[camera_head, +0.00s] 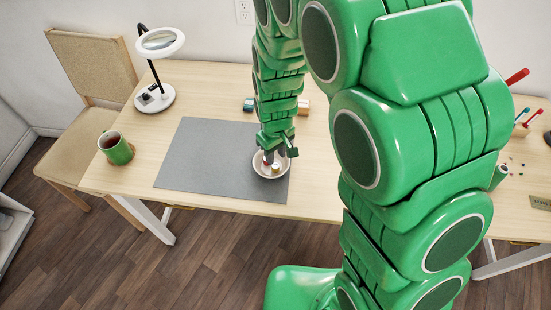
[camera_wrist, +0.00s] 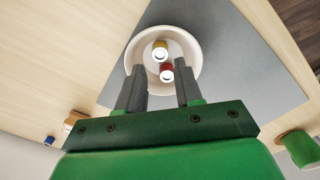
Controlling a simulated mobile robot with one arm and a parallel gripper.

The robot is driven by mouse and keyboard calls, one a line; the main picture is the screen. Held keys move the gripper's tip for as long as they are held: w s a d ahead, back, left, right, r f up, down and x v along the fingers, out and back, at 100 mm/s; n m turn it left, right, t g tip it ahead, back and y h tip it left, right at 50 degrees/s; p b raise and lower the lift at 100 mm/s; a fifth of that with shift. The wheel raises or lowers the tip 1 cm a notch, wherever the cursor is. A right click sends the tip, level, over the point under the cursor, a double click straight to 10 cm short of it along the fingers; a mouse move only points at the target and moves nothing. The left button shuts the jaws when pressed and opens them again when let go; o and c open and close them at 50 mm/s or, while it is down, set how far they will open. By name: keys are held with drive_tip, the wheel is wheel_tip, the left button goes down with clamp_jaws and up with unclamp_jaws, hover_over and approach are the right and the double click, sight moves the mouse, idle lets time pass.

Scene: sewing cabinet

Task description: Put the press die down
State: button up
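A small white bowl (camera_head: 271,177) sits on the grey mat; it also shows in the wrist view (camera_wrist: 194,48). Inside lie two small pieces with pale round tops, one with a red band (camera_wrist: 167,71) and one with a gold band (camera_wrist: 160,51). I cannot tell for sure which is the press die. My gripper (camera_wrist: 160,70) points down at the bowl, its fingers apart. The red-banded piece is between the fingertips, closer to the right one, with a visible gap on the left. In the head view my gripper (camera_head: 278,155) partly hides the bowl.
The grey mat (camera_head: 205,160) lies on the wooden table (camera_head: 320,190), mostly bare. A green mug (camera_head: 117,150) and a magnifier lamp (camera_head: 156,97) stand at left. Tools in a holder (camera_head: 522,128) stand at far right.

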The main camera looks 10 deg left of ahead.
sight(277, 167)
wheel_tip(277, 167, up, 7)
idle(0.4)
drive_tip(key=s+d+r+m+g, duration=0.1)
drive_tip(key=s+d+r+m, duration=0.3)
drive_tip(key=s+d+r, duration=0.4)
drive_tip(key=s+d+r+m, duration=0.5)
drive_tip(key=s+d+r, duration=0.3)
drive_tip(key=s+d, duration=0.5)
drive_tip(key=s, duration=0.3)
drive_tip(key=shift+s+d+r+g, duration=0.15)
drive_tip(key=shift+d+r+g, duration=0.05)
drive_tip(key=shift+d+g, duration=0.2)
idle(0.3)
